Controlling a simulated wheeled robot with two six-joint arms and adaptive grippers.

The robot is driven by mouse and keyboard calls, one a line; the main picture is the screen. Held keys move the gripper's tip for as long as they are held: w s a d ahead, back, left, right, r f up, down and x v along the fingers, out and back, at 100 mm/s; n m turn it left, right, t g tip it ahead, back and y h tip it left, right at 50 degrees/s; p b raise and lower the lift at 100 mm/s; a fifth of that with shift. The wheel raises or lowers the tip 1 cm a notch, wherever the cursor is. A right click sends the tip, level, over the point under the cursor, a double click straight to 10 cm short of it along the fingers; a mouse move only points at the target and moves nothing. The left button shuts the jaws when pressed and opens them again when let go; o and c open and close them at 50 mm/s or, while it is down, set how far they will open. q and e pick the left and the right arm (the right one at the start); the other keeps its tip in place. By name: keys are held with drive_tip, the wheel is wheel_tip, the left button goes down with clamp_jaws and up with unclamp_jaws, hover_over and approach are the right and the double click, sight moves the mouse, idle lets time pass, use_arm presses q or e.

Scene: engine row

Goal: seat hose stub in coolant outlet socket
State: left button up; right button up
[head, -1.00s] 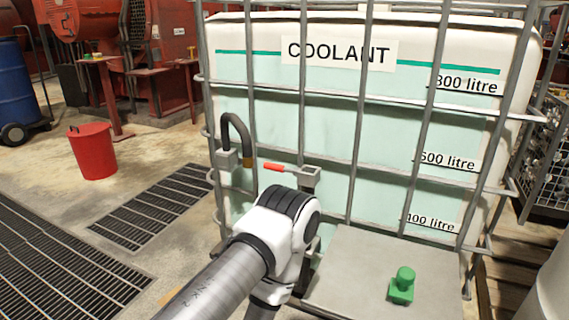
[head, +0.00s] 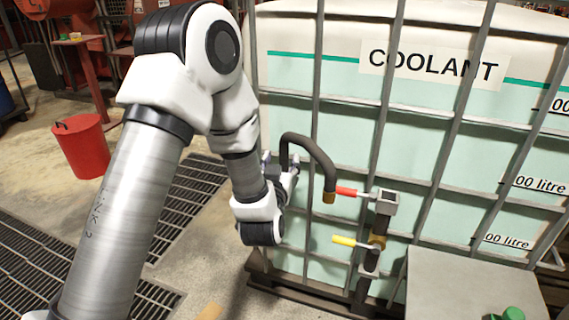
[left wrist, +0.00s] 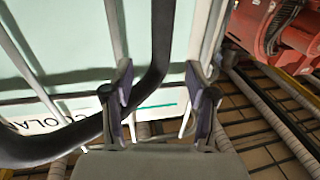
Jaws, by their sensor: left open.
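The hose stub is a black curved hose (head: 310,150) with a brass-coloured end (head: 329,197) pointing down, in front of the tank cage. My left gripper (head: 282,165) is open at the hose's left side. In the left wrist view the dark hose (left wrist: 162,38) crosses the space between the parted fingers; I cannot tell whether they touch it. A grey square socket block (head: 386,203) with a red-handled lever (head: 347,191) stands right of the brass end, apart from it. Below is a yellow-handled lever (head: 343,241). I cannot tell which fitting is the coolant outlet. My right gripper is not seen.
The white coolant tank (head: 350,130) stands behind grey cage bars. A grey plate (head: 460,280) lies at the lower right, with a green part (head: 513,314) at its front. A red bucket (head: 82,148) and floor grates (head: 185,205) are at the left.

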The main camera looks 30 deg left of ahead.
sight(283, 155)
use_arm(q)
drive_tip(key=x, duration=0.3)
drive_tip(key=f+b+x, duration=0.1)
drive_tip(key=x, duration=0.1)
drive_tip(key=shift+w+a+f, duration=0.1)
drive_tip(key=shift+w+a, duration=0.15)
drive_tip(key=shift+w, duration=0.05)
drive_tip(key=shift+w+a, duration=0.15)
drive_tip(key=shift+w, duration=0.25)
clamp_jaws()
